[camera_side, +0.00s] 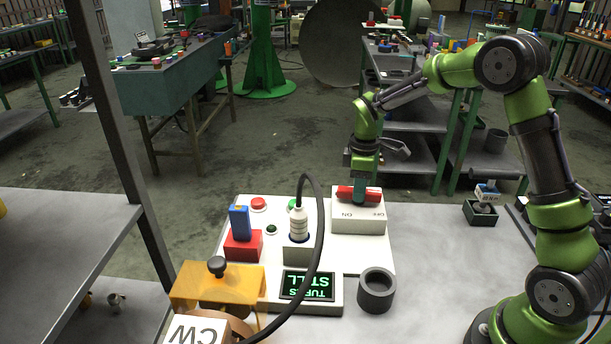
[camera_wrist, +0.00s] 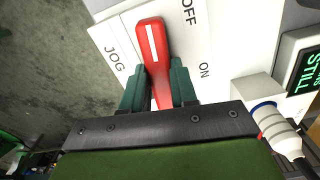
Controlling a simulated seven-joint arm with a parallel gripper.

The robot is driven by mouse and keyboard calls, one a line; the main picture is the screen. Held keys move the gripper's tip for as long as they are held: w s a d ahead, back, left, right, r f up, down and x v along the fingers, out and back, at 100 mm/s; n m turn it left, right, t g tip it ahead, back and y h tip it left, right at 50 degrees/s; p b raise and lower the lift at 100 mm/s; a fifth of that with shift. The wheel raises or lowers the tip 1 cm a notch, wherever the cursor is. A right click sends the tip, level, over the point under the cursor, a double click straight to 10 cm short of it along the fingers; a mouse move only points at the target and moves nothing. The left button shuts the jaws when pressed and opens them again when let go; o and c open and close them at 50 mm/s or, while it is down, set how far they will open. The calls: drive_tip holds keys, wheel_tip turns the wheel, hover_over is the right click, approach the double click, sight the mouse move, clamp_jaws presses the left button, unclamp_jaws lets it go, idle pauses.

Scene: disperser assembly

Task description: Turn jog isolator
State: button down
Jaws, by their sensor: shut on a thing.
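The jog isolator is a white box (camera_side: 358,220) at the back right of the white panel, with a red handle (camera_side: 348,194) on top. In the wrist view the red handle (camera_wrist: 153,50) carries a white line, and its far end lies between the printed JOG and OFF labels. The ON label is to the right. My gripper (camera_wrist: 158,88) is shut on the handle, with a dark green finger on each side. In the side view my gripper (camera_side: 360,185) comes down onto the handle from above, and its fingers partly hide the handle.
The panel also holds a white bottle-like plug (camera_side: 299,222) with a black cable, a red block with a blue lever (camera_side: 240,222), push buttons (camera_side: 258,204) and a screen (camera_side: 308,286) reading STILL. A grey cup (camera_side: 376,290) stands to the right, and an orange guard (camera_side: 215,288) at front left.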

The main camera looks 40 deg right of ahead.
drive_tip(key=m, duration=1.2)
drive_tip(key=shift+m, duration=0.3)
drive_tip(key=shift+r+m, duration=0.1)
drive_tip(key=shift+m, duration=1.7)
drive_tip(key=c, duration=0.9)
unclamp_jaws()
wheel_tip(320, 180, up, 17)
drive_tip(key=shift+f, duration=0.1)
drive_tip(key=shift+d, duration=0.1)
